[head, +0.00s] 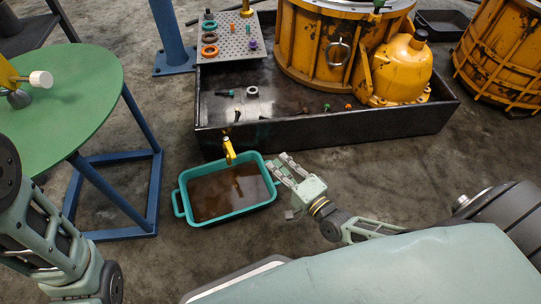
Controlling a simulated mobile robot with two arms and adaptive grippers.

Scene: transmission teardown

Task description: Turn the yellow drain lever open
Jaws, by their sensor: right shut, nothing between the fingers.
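The yellow drain lever (229,149) is on the front wall of the black tray (330,129). It points down, tilted slightly to the right, above the back edge of a teal pan (225,215). Brown liquid (222,192) lies in the pan. My right gripper (279,166) is at the pan's right rim, to the right of the lever and apart from it. Its fingers are shut and empty and point up and left. My left arm shows at the lower left, but its gripper is out of view.
The black tray holds a large yellow housing (309,50), small loose parts and a perforated plate (231,43) with rings. A round green table (75,85) on a blue frame stands at left. Another yellow housing (500,55) stands at right. Bare floor surrounds the pan's front.

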